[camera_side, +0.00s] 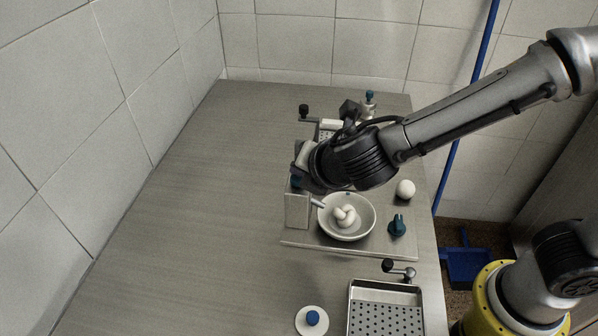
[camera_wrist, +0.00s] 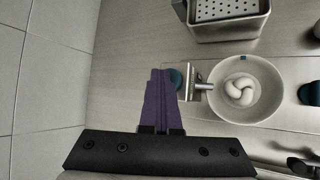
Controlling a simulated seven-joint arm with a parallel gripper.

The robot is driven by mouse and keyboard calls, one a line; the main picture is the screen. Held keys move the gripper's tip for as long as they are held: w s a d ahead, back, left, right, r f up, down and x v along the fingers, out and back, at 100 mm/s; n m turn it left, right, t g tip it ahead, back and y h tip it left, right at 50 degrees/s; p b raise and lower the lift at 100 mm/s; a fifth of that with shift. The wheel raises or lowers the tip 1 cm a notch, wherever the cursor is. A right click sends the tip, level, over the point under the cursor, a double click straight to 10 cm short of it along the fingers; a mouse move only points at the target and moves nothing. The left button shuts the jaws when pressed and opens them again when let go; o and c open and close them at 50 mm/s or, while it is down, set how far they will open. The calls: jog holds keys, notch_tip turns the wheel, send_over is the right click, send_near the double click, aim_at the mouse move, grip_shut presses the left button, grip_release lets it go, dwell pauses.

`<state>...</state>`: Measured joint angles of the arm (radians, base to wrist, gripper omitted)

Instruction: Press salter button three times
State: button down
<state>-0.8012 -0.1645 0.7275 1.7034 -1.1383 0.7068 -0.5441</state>
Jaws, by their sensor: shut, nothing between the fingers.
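The salter is a grey metal box (camera_side: 297,212) with a short spout, upright at the left edge of the board. Its blue button (camera_side: 296,182) is partly hidden by my gripper in the side view. In the wrist view the teal button (camera_wrist: 177,78) shows just beside my purple fingertips, and the salter's metal body (camera_wrist: 197,87) is to its right. My gripper (camera_wrist: 161,73) is shut and empty, above the button; I cannot tell whether it touches. A white bowl (camera_side: 327,222) holding a white knotted piece (camera_side: 344,215) sits right of the salter, under the spout.
A perforated basket (camera_side: 385,318) stands in front; another (camera_side: 328,127) is behind my arm. A white disc with blue knob (camera_side: 312,318), a teal knob (camera_side: 398,227) and a white ball (camera_side: 405,189) are nearby. The table's left side is clear.

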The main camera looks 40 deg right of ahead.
jog(key=shift+r, duration=1)
notch_tip(320, 180, up, 5)
dwell(0.3)
dwell(0.4)
